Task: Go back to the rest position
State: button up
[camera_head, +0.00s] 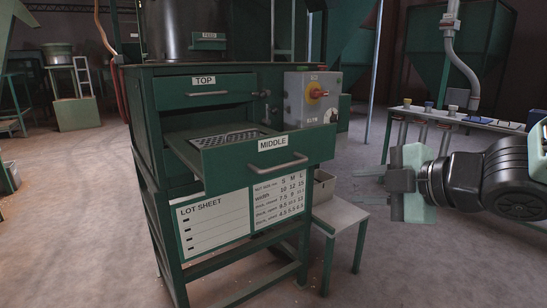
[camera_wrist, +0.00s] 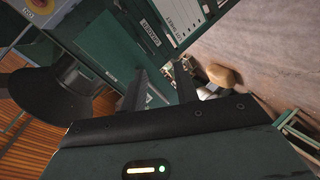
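My gripper (camera_wrist: 160,88) is at the right of the head view, beside the green cabinet (camera_head: 139,125) and clear of it. In the wrist view its two dark fingers stand apart with nothing held between them. The cabinet's middle drawer (camera_head: 223,168) is pulled out and shows a perforated metal plate (camera_head: 228,138) inside. The top drawer (camera_head: 204,92) is shut. My gripper does not touch the middle drawer's handle (camera_head: 277,167).
A small stool (camera_head: 340,214) with a grey bin (camera_head: 324,186) stands behind the drawer. A bench (camera_head: 462,118) with small containers is behind my arm. Floor is open in front of it.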

jog(key=s+a+f+m+g+h, duration=0.1)
jog(key=s+f+m+g+h, duration=0.4)
jog(key=s, duration=0.6)
jog(key=s+a+f+m+g+h, duration=0.2)
jog(key=s+f+m+g, duration=0.3)
jog(key=s+f+m, duration=0.4)
notch_tip(320, 180, up, 19)
jog(key=s+p, duration=0.1)
jog(key=p, duration=1.7)
jog(key=shift+s+r+n+g, duration=0.2)
jog(key=shift+s+n+g, duration=0.1)
jog(key=shift+s+n, duration=0.1)
